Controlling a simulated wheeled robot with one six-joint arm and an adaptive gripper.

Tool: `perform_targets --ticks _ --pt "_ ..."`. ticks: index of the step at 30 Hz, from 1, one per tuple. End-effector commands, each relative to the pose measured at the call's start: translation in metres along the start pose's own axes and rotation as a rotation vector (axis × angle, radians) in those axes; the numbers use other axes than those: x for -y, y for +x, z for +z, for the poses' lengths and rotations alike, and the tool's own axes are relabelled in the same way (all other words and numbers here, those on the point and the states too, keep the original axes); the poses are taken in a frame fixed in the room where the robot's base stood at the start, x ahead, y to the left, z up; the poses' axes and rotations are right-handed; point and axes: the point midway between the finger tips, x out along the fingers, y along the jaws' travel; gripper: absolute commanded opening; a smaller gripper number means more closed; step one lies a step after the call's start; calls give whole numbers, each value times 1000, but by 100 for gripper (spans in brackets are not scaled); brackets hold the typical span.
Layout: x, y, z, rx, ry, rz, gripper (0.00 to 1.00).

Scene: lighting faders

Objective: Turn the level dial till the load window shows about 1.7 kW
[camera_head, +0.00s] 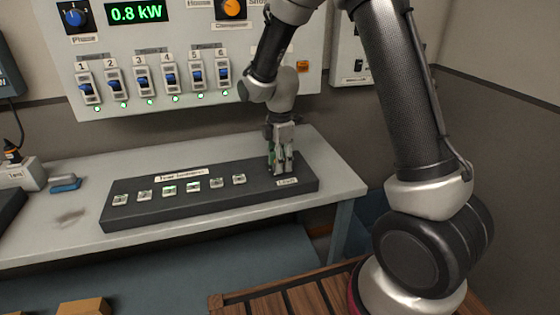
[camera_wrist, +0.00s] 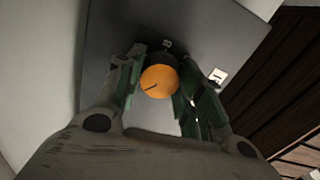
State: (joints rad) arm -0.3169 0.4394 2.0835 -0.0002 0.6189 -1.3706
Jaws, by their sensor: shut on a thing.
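The level dial (camera_wrist: 159,82) is an orange round knob with a dark pointer line, on the dark console; the line points to the lower left in the wrist view. My gripper (camera_wrist: 155,88) is shut on the dial, one green-padded finger on each side. In the head view my gripper (camera_head: 281,168) stands at the right end of the dark console (camera_head: 210,207) and hides the dial. The load window (camera_head: 136,12) on the wall panel shows 0.8 kW in green digits.
Several small buttons (camera_head: 194,187) run along the console to the left of my gripper. The wall panel (camera_head: 240,55) carries numbered blue switches (camera_head: 141,83), a blue dial (camera_head: 76,17) and an orange dial (camera_head: 231,9).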

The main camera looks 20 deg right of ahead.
Motion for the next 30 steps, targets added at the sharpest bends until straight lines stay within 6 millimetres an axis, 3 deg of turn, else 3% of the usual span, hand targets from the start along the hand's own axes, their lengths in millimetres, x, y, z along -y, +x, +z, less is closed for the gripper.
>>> perform_targets --ticks 30 --pt "0 0 0 -1 955 1 13"
